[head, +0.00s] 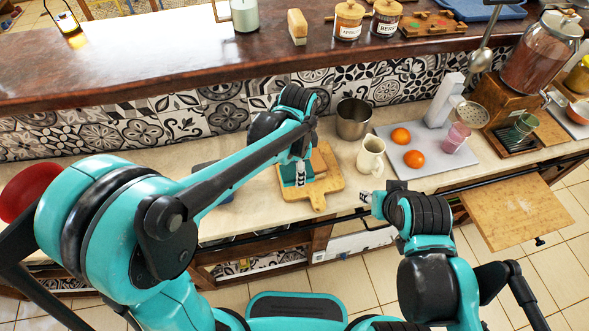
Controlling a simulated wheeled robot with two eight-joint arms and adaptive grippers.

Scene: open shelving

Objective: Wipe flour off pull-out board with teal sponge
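The wooden pull-out board (513,208) sticks out from the counter front at the right. Its top looks pale with faint lighter patches; I cannot make out the flour clearly. A teal block, seemingly the sponge (287,174), is by a wooden cutting board (322,186) on the counter. My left gripper (299,174) points down right beside this teal block, and my arm partly hides both. I cannot tell whether its fingers hold the block. My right gripper (365,211) is in front of the counter edge, left of the pull-out board, with its fingertips apart and nothing visible between them.
A metal pot (353,119), a cream pitcher (371,156) and a grey tray (428,153) with two oranges and a pink glass stand on the counter. A dark rail (345,217) runs along the counter front.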

